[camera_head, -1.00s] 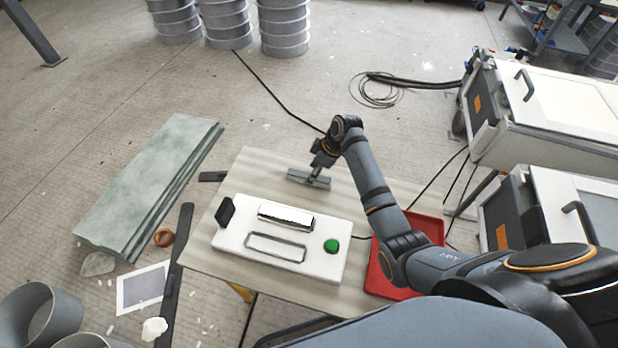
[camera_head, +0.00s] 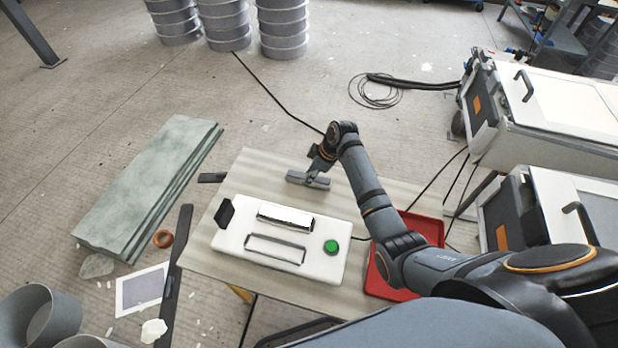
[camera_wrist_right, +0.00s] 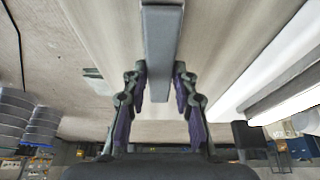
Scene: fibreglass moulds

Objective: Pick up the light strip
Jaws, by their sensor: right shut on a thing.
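The light strip is a flat grey bar (camera_head: 296,177) near the back edge of the table in the head view. In the right wrist view, the bar (camera_wrist_right: 162,45) runs between the two fingers of the right gripper (camera_wrist_right: 161,95), with a finger on each side. The fingertips are partly hidden by the wrist in the head view. I cannot tell if the bar still touches the table. My left gripper is not in view.
A white box (camera_head: 225,240) with a silvery bar (camera_head: 285,217), a rectangular frame (camera_head: 275,250), a green button (camera_head: 331,247) and a black upright piece (camera_head: 225,212) stands in front of the strip. A red tray (camera_head: 425,230) lies on the right. Bare table (camera_head: 250,170) surrounds the strip.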

